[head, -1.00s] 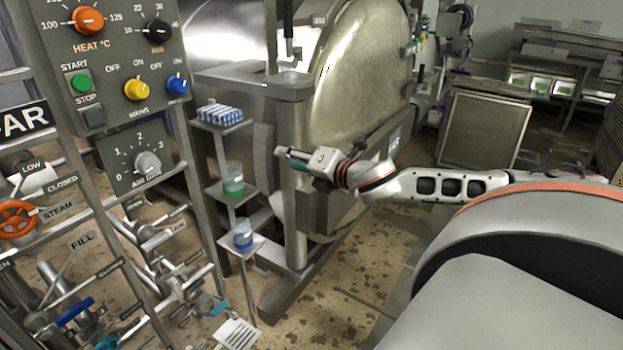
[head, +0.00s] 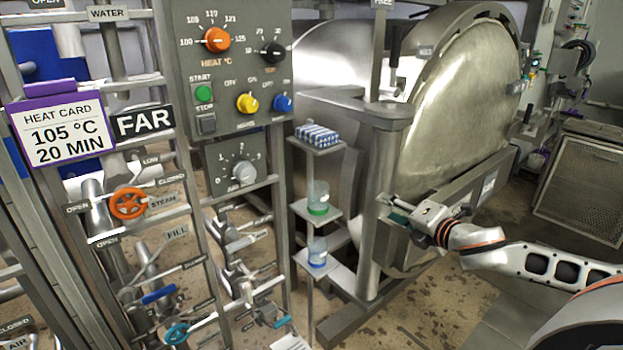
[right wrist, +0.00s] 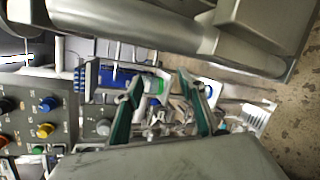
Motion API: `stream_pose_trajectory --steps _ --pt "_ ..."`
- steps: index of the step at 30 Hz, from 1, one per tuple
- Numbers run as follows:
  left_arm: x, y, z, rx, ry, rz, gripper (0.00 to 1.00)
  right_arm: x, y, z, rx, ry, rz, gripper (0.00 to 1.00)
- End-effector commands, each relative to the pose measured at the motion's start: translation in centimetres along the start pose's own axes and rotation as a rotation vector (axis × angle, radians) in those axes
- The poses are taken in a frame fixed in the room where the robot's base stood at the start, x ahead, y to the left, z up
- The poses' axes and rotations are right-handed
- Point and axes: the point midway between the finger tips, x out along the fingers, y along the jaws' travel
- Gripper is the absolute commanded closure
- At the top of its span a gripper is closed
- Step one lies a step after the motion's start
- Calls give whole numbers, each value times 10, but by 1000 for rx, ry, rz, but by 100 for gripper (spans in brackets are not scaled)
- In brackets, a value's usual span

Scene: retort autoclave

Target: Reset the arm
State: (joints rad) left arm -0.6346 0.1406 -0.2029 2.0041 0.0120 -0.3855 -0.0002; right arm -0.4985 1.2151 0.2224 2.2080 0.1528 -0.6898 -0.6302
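My right arm reaches in from the right in the head view. Its gripper (head: 392,208) is in front of the lower part of the autoclave's round steel door (head: 470,110), beside a grey upright post (head: 378,190). In the right wrist view the two green-padded fingers (right wrist: 160,112) stand apart with nothing between them. The control panel and the small shelves show beyond them. My left gripper is in neither view.
A control panel (head: 232,20) with knobs and buttons stands left of the door. Small shelves hold a blue-and-white pack (head: 317,134), a green-based jar (head: 318,198) and a blue-based jar (head: 317,252). A heat card (head: 64,132) reads 105 °C, 20 MIN. Pipes and valves fill the lower left.

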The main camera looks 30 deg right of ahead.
Motion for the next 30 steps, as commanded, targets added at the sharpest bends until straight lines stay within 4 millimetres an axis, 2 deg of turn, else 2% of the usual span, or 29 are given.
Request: stream_pose_trajectory --steps 4,6,8,11,14,15,17,20,21,25,27,30 --pt "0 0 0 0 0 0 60 0 -1 0 3 0 -1 61" --pt "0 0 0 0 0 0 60 0 -8 -4 27 3 -9 61" --pt "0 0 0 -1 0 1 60 -2 -23 -10 74 8 -25 61" --pt "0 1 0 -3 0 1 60 -6 -63 -33 217 21 -71 61" --pt "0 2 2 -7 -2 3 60 -15 -113 -72 416 38 -130 61" --pt "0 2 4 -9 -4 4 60 -19 -132 -90 500 44 -155 61" --pt "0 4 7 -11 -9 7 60 -27 -157 -119 626 53 -190 61" --pt "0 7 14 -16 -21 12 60 -42 -192 -173 835 65 -246 61" --pt "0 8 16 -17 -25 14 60 -49 -203 -196 918 70 -269 61" --pt "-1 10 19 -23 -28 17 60 -71 -226 -274 1192 80 -338 61" --pt "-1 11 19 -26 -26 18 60 -83 -231 -316 1333 85 -372 61" --pt "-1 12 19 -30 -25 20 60 -97 -228 -368 1514 90 -411 61"
